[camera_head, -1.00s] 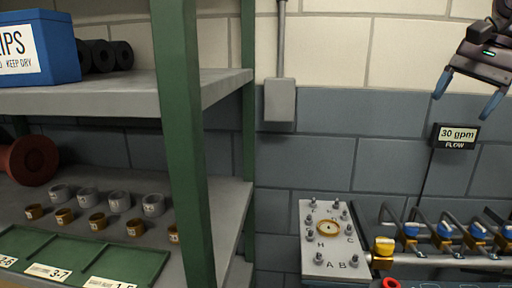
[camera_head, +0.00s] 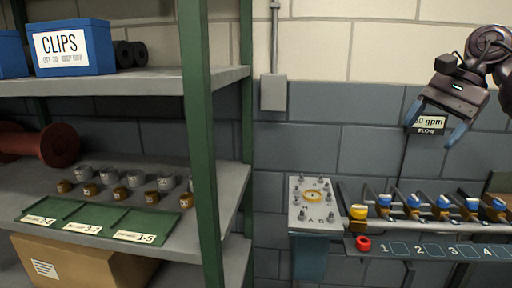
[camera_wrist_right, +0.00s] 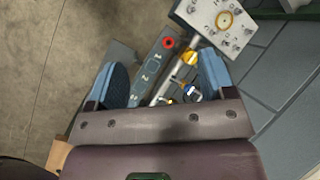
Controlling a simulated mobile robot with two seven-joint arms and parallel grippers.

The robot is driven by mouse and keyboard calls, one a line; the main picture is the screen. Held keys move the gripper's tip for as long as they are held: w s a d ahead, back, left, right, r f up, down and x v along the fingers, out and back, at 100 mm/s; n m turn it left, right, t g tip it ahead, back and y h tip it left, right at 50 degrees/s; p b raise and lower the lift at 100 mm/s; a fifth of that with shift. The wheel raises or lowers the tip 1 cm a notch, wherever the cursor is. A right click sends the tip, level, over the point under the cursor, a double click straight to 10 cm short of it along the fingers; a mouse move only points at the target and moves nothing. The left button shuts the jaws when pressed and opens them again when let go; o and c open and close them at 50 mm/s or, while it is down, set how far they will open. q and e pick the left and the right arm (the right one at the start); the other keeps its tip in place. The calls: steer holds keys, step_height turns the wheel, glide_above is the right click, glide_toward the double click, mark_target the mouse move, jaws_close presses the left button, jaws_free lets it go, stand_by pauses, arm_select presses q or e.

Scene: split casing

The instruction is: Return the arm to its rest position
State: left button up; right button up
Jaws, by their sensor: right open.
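My right gripper (camera_head: 433,122) hangs at the upper right of the head view, in front of the block wall and partly over the flow sign. Its two blue fingers are spread apart with nothing between them. In the right wrist view the gripper (camera_wrist_right: 165,85) is also open and empty, with the bench below and beyond it. My left gripper is in neither view.
A valve rack (camera_head: 430,243) with blue and yellow valves stands below the gripper. Left of it is a metal plate (camera_head: 297,210) with studs and a ring. A green-posted shelf (camera_head: 200,150) holds rings, a green tray (camera_head: 100,222) and a blue clips box (camera_head: 72,47).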

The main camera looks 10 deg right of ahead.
steer(key=s+a+f+m+t+y, duration=0.1)
steer(key=a+f+m+t+y, duration=0.3)
steer(key=f+m, duration=0.4)
steer(key=a+f+m+t+y, duration=0.1)
steer(key=a+f+m+y, duration=0.5)
steer(key=f, duration=0.3)
steer(key=s+a+f+m+t+y, duration=0.1)
steer(key=a+f+m+t+y, duration=0.2)
steer(key=a+f+m, duration=0.45)
steer(key=s+d+f+m+t+h+p, duration=0.1)
steer(key=s+d+f+m+t+h, duration=0.3)
steer(key=f+m+h, duration=0.65)
steer(key=s+d+f+m+t+h, duration=0.2)
steer(key=s+f+m+t+h, duration=0.4)
steer(key=m, duration=1)
steer(key=s+f+m+g+h, duration=0.2)
steer(key=s+f+m+g, duration=0.5)
steer(key=s+f+m, duration=0.4)
steer(key=s+f, duration=0.1)
steer(key=s, duration=0.1)
steer(key=shift+s+d+f+g, duration=0.3)
steer(key=shift+s+d+f, duration=0.05)
steer(key=shift+s+d, duration=0.05)
